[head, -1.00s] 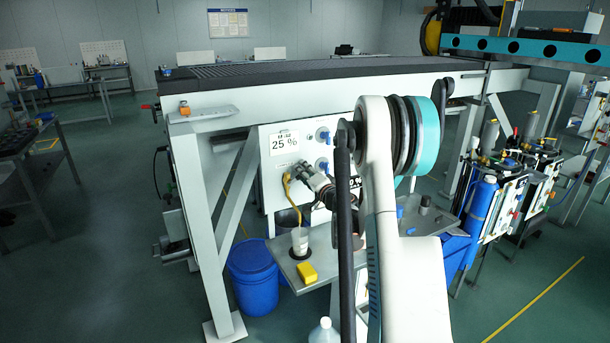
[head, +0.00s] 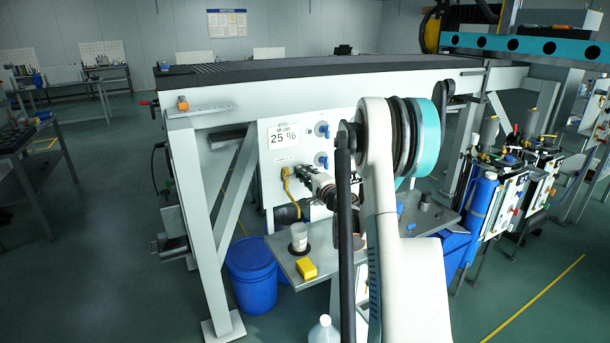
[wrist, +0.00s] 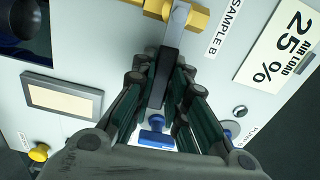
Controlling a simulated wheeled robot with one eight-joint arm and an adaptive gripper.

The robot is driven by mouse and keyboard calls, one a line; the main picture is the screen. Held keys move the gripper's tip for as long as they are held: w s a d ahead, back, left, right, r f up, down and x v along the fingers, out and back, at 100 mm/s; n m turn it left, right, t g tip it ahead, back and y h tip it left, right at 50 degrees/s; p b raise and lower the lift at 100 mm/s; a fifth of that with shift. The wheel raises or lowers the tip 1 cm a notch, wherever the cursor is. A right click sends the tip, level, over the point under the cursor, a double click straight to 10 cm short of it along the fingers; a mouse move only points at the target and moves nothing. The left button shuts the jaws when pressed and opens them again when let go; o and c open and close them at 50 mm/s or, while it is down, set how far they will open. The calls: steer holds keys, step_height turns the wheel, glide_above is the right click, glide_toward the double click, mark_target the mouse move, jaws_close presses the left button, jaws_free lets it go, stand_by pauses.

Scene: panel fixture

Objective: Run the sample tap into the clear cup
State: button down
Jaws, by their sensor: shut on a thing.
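The brass sample tap (wrist: 152,8) sits on the pale panel beside a "SAMPLE B" label in the wrist view. Its dark lever (wrist: 164,75) runs down between my gripper's fingers. My gripper (wrist: 161,88) is shut on this lever. In the head view, my gripper (head: 301,173) is at the panel, just right of the tap's brass body (head: 286,172). A yellow spout or hose (head: 291,200) curves down from the tap toward the clear cup (head: 299,237). The cup stands upright on a dark round spot on the grey shelf. I cannot tell whether liquid is running or in the cup.
A yellow block (head: 306,269) lies on the shelf (head: 333,262) in front of the cup. Blue knobs (head: 321,129) are on the panel. A blue bucket (head: 252,272) stands below, and a clear bottle (head: 323,330) is in front.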

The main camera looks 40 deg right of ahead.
steer(key=shift+f+m, duration=0.3)
steer(key=shift+m, duration=0.1)
steer(key=c, duration=1.6)
jaws_free()
steer(key=shift+o, duration=0.2)
steer(key=v, duration=1.2)
